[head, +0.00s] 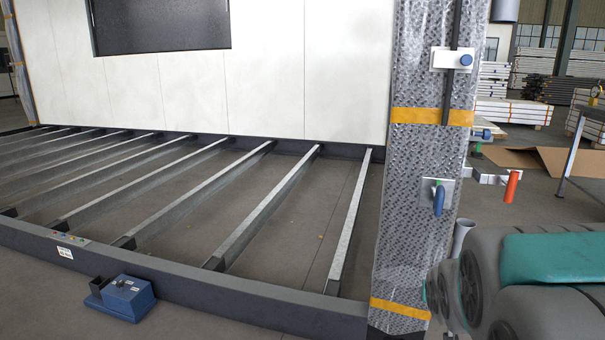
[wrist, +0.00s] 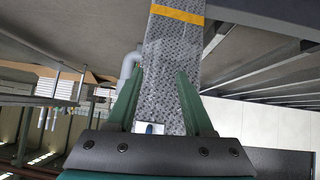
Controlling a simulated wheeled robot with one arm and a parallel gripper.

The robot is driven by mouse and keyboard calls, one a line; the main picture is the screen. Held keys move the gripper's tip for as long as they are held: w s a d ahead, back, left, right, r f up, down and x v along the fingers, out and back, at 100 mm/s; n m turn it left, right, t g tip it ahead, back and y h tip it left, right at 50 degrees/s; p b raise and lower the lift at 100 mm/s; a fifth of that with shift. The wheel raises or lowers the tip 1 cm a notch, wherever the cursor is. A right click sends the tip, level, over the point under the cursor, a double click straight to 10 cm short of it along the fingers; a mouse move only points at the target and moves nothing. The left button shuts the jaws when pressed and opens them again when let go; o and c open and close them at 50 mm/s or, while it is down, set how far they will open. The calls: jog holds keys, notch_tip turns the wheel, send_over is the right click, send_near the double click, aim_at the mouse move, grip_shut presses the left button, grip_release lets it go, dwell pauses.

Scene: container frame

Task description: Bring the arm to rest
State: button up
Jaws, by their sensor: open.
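My gripper (wrist: 160,72) shows in the wrist view with its two green fingers apart and nothing held between them. Beyond the fingers is the wrapped post (wrist: 172,45), which the gripper faces. A white plate with a blue part (wrist: 150,128) shows low between the fingers, partly hidden by the gripper body. In the head view, my grey and teal arm fills the lower right corner, beside the wrapped post (head: 410,170). My gripper cannot be made out in the head view.
A frame of metal joists (head: 270,210) lies left.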

jog(key=s+a+n+g+y+p, duration=0.1)
jog(key=s+a+g, duration=0.2)
jog(key=s, duration=0.8)
jog(key=s+a+n+g+y+p, duration=0.1)
jog(key=s+a+g, duration=0.3)
jog(key=s, duration=0.7)
jog(key=s+a+n+g+y+p, duration=0.1)
jog(key=s+a+g, duration=0.3)
jog(key=s, duration=0.7)
jog(key=a+p, duration=0.1)
jog(key=a, duration=0.1)
jog(key=shift+a+r+y, duration=0.25)
jog(key=shift+a+y, duration=0.05)
jog(key=shift+a, duration=0.05)
jog(key=shift+w, duration=0.1)
